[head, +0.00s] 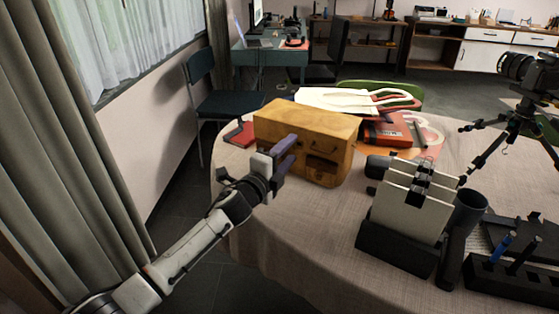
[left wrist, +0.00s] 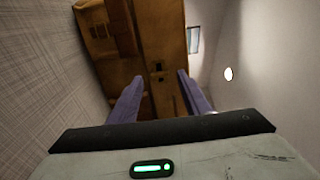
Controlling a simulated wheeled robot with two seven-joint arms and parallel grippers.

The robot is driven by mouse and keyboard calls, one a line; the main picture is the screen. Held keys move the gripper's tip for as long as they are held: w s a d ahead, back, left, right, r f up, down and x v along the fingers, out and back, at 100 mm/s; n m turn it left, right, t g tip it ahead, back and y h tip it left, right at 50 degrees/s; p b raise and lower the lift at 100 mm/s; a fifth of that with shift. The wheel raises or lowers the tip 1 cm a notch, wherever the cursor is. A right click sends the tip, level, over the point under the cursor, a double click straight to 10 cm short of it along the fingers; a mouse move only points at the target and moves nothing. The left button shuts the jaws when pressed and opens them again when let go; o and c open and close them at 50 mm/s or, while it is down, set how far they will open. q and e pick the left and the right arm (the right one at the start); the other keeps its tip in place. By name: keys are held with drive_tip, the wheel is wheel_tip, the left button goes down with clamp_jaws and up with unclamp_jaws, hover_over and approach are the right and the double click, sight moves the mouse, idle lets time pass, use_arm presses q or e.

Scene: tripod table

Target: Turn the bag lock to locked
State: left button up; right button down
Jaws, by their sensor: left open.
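In the left wrist view the fingers (left wrist: 155,85) are apart on either side of the fittings. I cannot tell whether they touch the bag or how the lock is turned. My right gripper is not in view.
The cloth-covered table (head: 290,225) has bare room in front of the bag. A file holder (head: 405,215), a dark cylinder (head: 462,225) and a pen tray (head: 510,275) stand to the right. A camera tripod (head: 515,125) stands at the far right.

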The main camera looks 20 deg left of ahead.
use_arm(q)
drive_tip(key=s+a, duration=0.1)
drive_tip(key=s, duration=0.8)
drive_tip(key=shift+a+p, duration=0.3)
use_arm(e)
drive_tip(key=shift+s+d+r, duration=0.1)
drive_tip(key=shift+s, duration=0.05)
use_arm(q)
drive_tip(key=shift+s, duration=0.1)
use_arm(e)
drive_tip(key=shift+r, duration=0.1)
